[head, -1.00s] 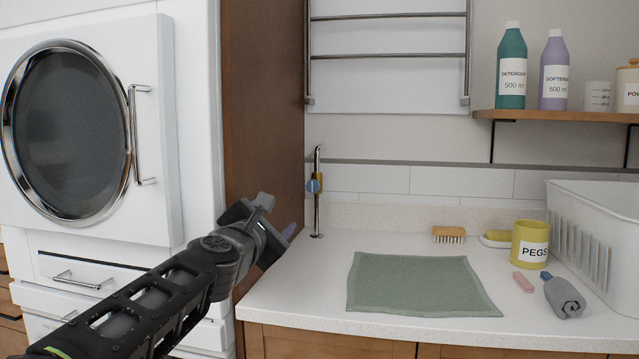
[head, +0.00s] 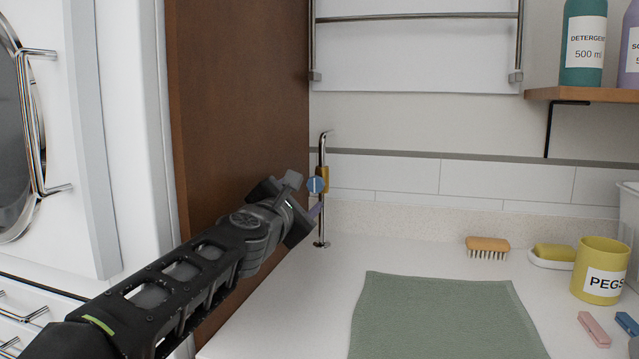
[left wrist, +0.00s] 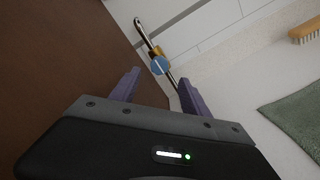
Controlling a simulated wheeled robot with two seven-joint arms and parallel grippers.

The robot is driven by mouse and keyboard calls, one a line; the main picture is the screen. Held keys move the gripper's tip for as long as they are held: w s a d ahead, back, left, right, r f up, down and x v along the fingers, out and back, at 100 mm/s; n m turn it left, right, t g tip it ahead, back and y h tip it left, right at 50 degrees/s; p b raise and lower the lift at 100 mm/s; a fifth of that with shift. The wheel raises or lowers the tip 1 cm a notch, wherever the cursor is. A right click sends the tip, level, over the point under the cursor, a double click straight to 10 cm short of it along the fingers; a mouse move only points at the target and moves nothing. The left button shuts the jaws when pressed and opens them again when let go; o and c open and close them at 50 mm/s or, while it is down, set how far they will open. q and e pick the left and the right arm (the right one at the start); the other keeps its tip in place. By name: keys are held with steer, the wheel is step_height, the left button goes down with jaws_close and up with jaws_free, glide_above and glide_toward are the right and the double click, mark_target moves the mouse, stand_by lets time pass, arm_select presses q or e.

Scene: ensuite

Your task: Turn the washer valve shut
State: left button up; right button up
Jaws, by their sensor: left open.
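The washer valve is a blue round handle (head: 315,185) with a pale line across it, on a brass body (head: 323,176) fixed to a thin chrome pipe (head: 322,221) at the back left of the worktop. In the left wrist view the blue handle (left wrist: 159,65) is beyond the fingers, between their directions. My left gripper (head: 306,197) is open and empty, close to the valve in the head view. Its purple fingers (left wrist: 158,88) are spread in the left wrist view, with no contact visible. In the head view the gripper hides part of the pipe's surroundings. My right gripper is not in view.
A brown panel (head: 235,100) stands close to the left of the pipe. A green cloth (head: 435,315) lies on the worktop (head: 290,300). A brush (head: 487,246), soap dish (head: 552,263) and yellow pegs pot (head: 599,270) are at right. The worktop between cloth and pipe is clear.

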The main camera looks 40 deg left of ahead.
mark_target(315, 186)
arm_select(q)
steer(key=shift+w, duration=0.1)
stand_by(0.3)
steer(key=shift+p+x, duration=0.7)
steer(key=shift+x, duration=3.25)
jaws_close()
